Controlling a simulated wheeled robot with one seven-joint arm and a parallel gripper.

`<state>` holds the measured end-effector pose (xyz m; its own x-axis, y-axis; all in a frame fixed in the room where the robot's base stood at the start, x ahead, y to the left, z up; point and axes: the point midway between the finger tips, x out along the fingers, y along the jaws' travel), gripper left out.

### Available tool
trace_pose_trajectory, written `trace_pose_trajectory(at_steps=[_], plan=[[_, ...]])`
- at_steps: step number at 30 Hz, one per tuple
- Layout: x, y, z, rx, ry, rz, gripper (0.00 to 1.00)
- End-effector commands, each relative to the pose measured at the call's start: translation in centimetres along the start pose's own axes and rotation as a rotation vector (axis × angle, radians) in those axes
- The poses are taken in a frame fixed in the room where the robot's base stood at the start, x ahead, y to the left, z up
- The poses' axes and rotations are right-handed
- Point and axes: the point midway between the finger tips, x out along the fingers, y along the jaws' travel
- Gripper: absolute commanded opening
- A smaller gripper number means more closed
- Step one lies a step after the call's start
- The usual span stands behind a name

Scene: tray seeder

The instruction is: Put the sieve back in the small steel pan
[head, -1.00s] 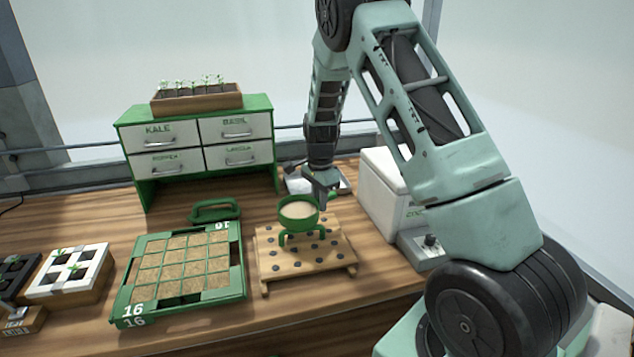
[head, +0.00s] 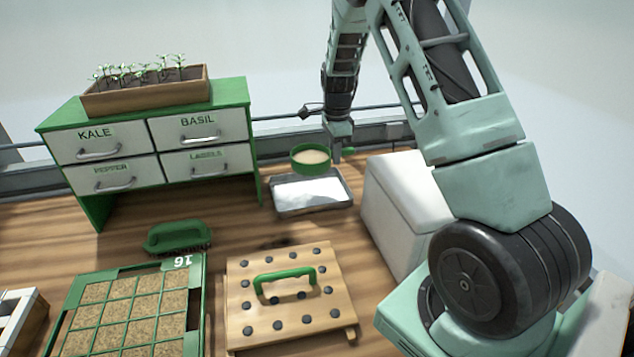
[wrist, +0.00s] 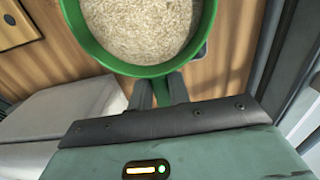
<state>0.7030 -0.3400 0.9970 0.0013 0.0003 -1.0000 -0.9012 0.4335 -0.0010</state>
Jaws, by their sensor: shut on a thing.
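The sieve (head: 310,161) is a round green-rimmed pan with a pale grainy surface inside. It also fills the top of the wrist view (wrist: 150,30). My gripper (head: 340,150) is shut on the sieve's right side and holds it level in the air. In the wrist view the two fingers (wrist: 158,92) close at the sieve's edge. The small steel pan (head: 312,192) is a shallow rectangular tray with a pale bottom, on the bench at the back. In the head view the sieve overlaps the pan's far edge; the height gap between them is hard to judge.
A white box (head: 405,205) stands right of the pan. A drawer cabinet (head: 150,150) with a seedling planter stands left. In front are a wooden dibber board (head: 335,262) with a green handle, a green seed tray (head: 198,310) and a green brush (head: 178,236).

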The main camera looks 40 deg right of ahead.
Motion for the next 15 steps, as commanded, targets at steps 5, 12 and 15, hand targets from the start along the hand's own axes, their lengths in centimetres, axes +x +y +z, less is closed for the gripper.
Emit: trace_pose_trajectory(at_steps=[5,12,15], plan=[[3.1,0.1,-0.1,0.003,0.000,0.007,0.00],[5.8,0.0,0.0,0.001,0.000,0.002,0.00],[6.7,0.1,0.0,0.001,0.000,0.002,0.00]])
